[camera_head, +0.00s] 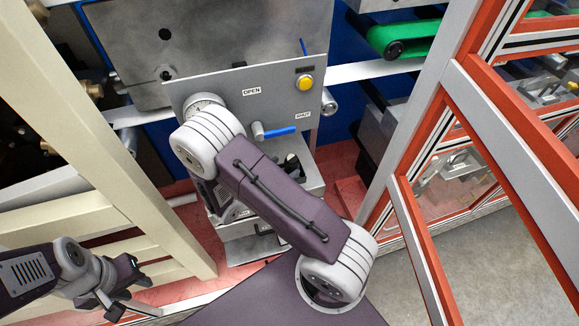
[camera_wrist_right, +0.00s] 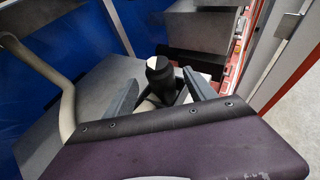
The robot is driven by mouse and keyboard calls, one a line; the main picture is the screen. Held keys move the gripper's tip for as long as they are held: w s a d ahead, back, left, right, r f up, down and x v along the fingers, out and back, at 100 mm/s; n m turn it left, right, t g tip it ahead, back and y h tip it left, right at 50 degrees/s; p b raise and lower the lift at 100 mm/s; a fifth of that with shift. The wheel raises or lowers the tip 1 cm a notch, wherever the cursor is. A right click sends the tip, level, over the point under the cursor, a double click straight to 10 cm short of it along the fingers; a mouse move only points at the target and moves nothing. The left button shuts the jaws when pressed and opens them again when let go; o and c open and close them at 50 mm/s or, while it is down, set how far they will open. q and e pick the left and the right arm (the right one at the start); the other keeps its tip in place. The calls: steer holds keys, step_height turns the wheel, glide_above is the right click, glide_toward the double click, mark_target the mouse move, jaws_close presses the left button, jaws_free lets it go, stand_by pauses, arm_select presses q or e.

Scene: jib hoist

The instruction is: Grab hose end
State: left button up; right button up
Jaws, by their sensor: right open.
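The hose end, which looks like a black cylindrical fitting with a pale patch on top (camera_wrist_right: 158,72), stands up between the two fingers of my right gripper (camera_wrist_right: 162,80) in the right wrist view. The fingers are apart, one on each side of it, with visible gaps. In the head view a black part (camera_head: 292,163) shows on the grey ledge beside my right arm; I cannot tell if it is the same fitting. My right gripper is mostly hidden behind its own arm there. My left gripper (camera_head: 118,291) is low at the left, away from the ledge; its finger opening is unclear.
A grey panel (camera_head: 240,100) with OPEN and SHUT labels, a yellow button (camera_head: 305,82) and a blue-handled lever (camera_head: 278,131) stands behind my right arm. A beige tube (camera_wrist_right: 68,112) curves at the left. Beige posts (camera_head: 105,130) and an orange-and-grey frame (camera_head: 455,130) flank the space.

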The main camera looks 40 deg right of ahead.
mark_target(288, 165)
steer(key=p+x, duration=0.1)
steer(key=x, duration=0.4)
steer(key=shift+w+d+f, duration=0.15)
steer(key=shift+d+f, duration=0.05)
steer(key=shift+d, duration=0.05)
steer(key=shift+a, duration=0.1)
steer(key=c, duration=0.5)
jaws_close()
